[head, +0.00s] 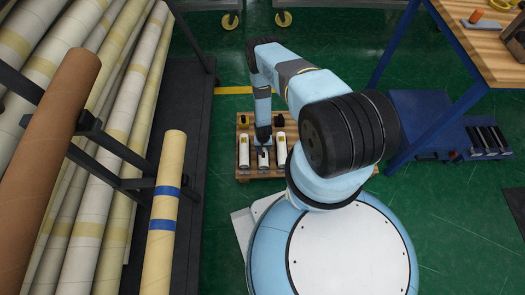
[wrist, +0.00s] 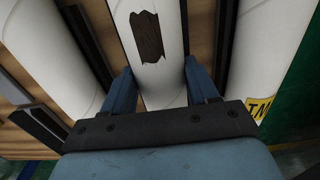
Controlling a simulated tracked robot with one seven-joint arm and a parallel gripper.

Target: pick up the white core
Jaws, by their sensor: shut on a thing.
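Several white cores lie side by side on a small wooden pallet (head: 258,175) on the floor, in front of my base. The middle white core (wrist: 160,55) has a torn dark brown patch. It shows in the head view (head: 263,160), partly hidden by my gripper. My gripper (wrist: 161,88) has one blue finger on each side of this core and is shut on it; the gripper also shows in the head view (head: 263,143). I cannot tell whether the core is clear of the pallet.
A left neighbouring core (wrist: 55,60) and a right one with a yellow label (wrist: 262,55) lie close by. Dark strips run between cores. A rack of long wrapped rolls (head: 100,110) stands left, a blue-legged workbench (head: 480,45) right.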

